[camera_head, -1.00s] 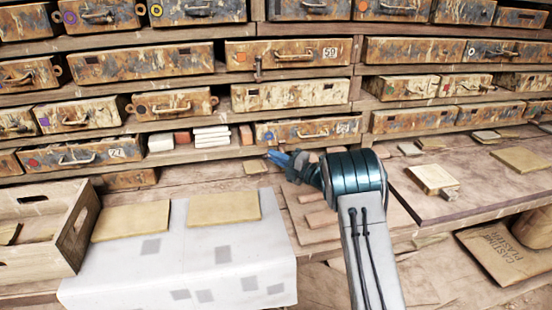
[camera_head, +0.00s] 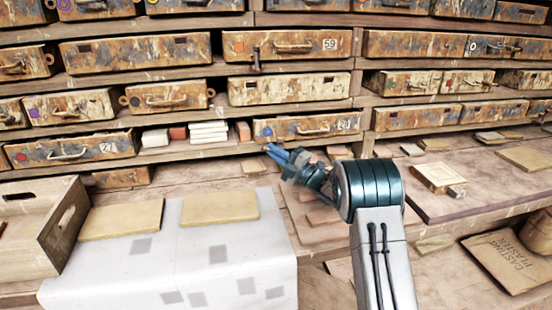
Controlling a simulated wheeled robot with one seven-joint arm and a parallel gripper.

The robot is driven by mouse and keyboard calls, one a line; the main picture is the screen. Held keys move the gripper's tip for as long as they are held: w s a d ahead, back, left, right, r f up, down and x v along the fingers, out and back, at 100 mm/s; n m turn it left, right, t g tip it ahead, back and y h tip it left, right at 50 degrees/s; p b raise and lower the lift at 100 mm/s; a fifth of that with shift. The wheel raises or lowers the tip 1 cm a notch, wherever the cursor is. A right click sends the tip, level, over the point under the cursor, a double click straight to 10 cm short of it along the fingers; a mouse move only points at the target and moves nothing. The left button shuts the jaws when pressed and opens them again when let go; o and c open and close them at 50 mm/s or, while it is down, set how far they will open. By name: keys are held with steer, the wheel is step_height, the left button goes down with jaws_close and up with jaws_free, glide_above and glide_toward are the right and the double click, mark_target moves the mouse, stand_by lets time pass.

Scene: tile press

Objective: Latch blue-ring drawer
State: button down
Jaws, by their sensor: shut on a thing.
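A worn, rust-brown drawer (camera_head: 340,123) with a small blue mark and a pale bar handle sits in the lowest middle row of the rack. The mark is too small to tell clearly as a ring. My gripper (camera_head: 272,150) is just below and in front of this drawer's left end, with its blue fingers pointing up and left. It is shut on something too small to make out. The fingertips appear apart from the bar handle; whether they touch the drawer front, I cannot tell.
White and reddish blocks (camera_head: 208,132) fill the shelf left of the drawer. A wooden crate (camera_head: 62,225) and a pale cloth (camera_head: 190,255) with flat tiles lie at left. A board (camera_head: 465,200) with a pale block is at right. A vertical latch (camera_head: 256,60) hangs at drawer 59.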

steer(key=shift+s+a+f, duration=0.1)
steer(key=shift+s+a, duration=0.05)
steer(key=shift+a, duration=0.15)
steer(key=c, duration=1.9)
jaws_free()
steer(key=o, duration=0.4)
steer(key=shift+s+a, duration=0.15)
steer(key=shift+a, duration=0.05)
steer(key=r, duration=0.4)
steer(key=shift+d+r, duration=0.25)
steer(key=shift+r, duration=0.1)
steer(key=s+d+r, duration=0.1)
steer(key=d+r, duration=0.1)
steer(key=d, duration=0.1)
steer(key=s+d+r+b, duration=0.1)
steer(key=d+r, duration=0.1)
steer(key=d, duration=0.2)
steer(key=s+d+r, duration=0.1)
steer(key=d+r, duration=0.1)
steer(key=d, duration=0.2)
steer(key=shift+d+r, duration=0.15)
steer(key=shift+r, duration=0.1)
steer(key=shift+r, duration=0.1)
